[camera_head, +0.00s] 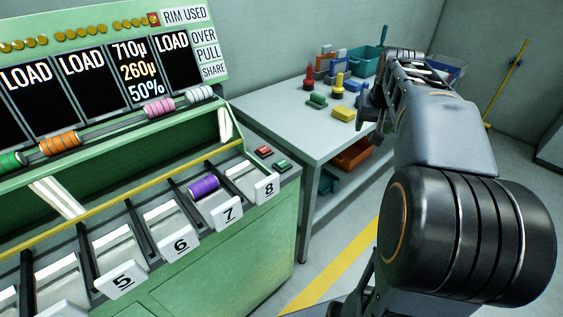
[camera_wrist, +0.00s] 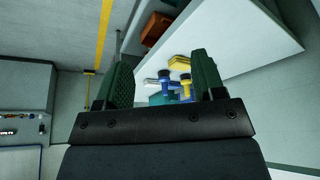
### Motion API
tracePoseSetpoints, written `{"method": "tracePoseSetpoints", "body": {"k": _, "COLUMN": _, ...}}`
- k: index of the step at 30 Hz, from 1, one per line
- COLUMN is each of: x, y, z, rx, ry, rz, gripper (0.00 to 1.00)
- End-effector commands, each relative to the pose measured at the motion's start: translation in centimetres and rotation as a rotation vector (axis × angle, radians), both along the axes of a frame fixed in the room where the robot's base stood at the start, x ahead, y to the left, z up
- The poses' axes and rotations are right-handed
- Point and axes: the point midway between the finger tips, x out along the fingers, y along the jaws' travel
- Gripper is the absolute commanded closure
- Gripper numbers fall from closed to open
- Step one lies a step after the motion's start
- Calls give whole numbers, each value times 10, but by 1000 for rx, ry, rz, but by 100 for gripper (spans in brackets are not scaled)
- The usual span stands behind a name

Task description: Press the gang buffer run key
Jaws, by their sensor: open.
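The green machine (camera_head: 190,125) fills the left of the head view, with numbered lanes along its front. At its right end, a red key (camera_head: 263,151) and a green key (camera_head: 282,163) sit side by side on a grey ledge. I cannot read any label marking which is the run key. In the wrist view my gripper (camera_wrist: 163,80) is open, its two dark green pads apart with nothing between them. In the head view my arm reaches up at the right, over the workbench's right side, well away from the keys. Neither key shows in the wrist view.
A purple roll (camera_head: 204,187) lies in lane 7.

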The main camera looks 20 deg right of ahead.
Motion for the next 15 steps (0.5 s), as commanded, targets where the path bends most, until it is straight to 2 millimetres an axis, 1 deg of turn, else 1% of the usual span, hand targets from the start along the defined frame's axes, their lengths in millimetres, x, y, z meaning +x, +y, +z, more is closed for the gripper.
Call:
{"method": "tracePoseSetpoints", "body": {"k": 1, "x": 0, "y": 0, "z": 0, "rx": 0, "ry": 0, "rz": 0, "gripper": 42}}
{"method": "tracePoseSetpoints", "body": {"k": 2, "x": 0, "y": 0, "z": 0, "rx": 0, "ry": 0, "rz": 0, "gripper": 45}}
{"method": "tracePoseSetpoints", "body": {"k": 15, "x": 0, "y": 0, "z": 0, "rx": 0, "ry": 0, "rz": 0, "gripper": 87}}
